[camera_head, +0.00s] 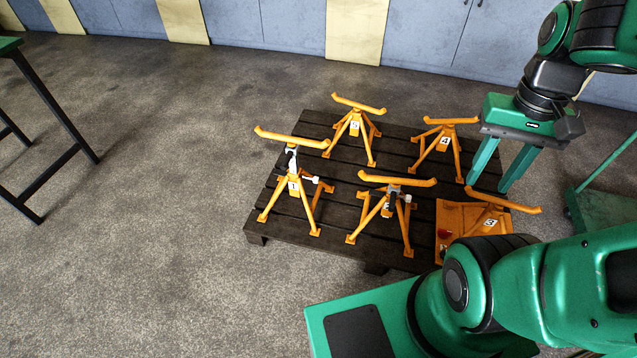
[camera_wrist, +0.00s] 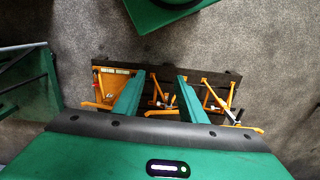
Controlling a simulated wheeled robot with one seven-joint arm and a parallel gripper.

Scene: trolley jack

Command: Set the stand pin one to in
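Stand one (camera_head: 292,187), an orange tripod with a "1" label, stands upright at the left of a dark pallet (camera_head: 255,225). Its top bar is raised on a pale post. A small pale pin handle (camera_head: 311,179) sticks out on its right side; how deep the pin sits I cannot tell. My gripper (camera_head: 487,186) points down above the pallet's right side, well to the right of stand one. Its two green fingers are apart with nothing between them. In the wrist view, my gripper (camera_wrist: 159,78) shows open over the pallet.
Other orange stands share the pallet: a front-middle stand (camera_head: 386,208), a back stand (camera_head: 354,127), a back-right stand (camera_head: 443,139) and a front-right one (camera_head: 488,222) by an orange tray (camera_head: 453,217). A green table (camera_head: 8,46) stands left. Floor left of the pallet is clear.

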